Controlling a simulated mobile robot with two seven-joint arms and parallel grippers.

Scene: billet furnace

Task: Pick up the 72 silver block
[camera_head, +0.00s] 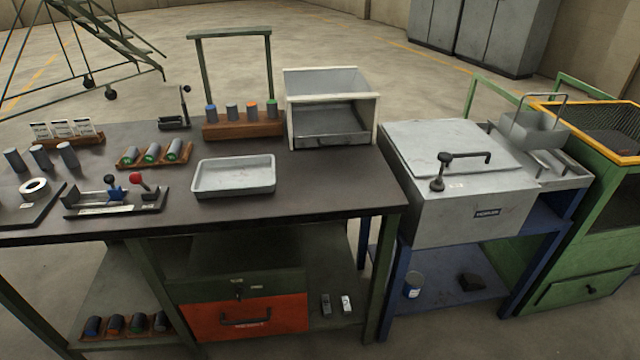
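No number 72 can be read on any block. Three plain grey cylindrical blocks stand at the left of the dark workbench (330,185): one at the left (14,160), a middle block (40,156) and a right block (68,154). Behind them, small printed cards (62,129) stand in a wooden holder; their text is too small to read. Several grey cylinders with coloured tops stand in a wooden rack (243,130) at the back. Green-ended grey cylinders (152,153) lie in another wooden rack. Neither of my grippers is in view.
An empty grey tray (235,187) lies mid-bench. An open-fronted box (333,143) stands behind it. Fixtures with blue (112,190) and red (140,182) knobs sit at left. A grey lidded unit (450,150) stands right. More cylinders (115,324) lie on the lower shelf.

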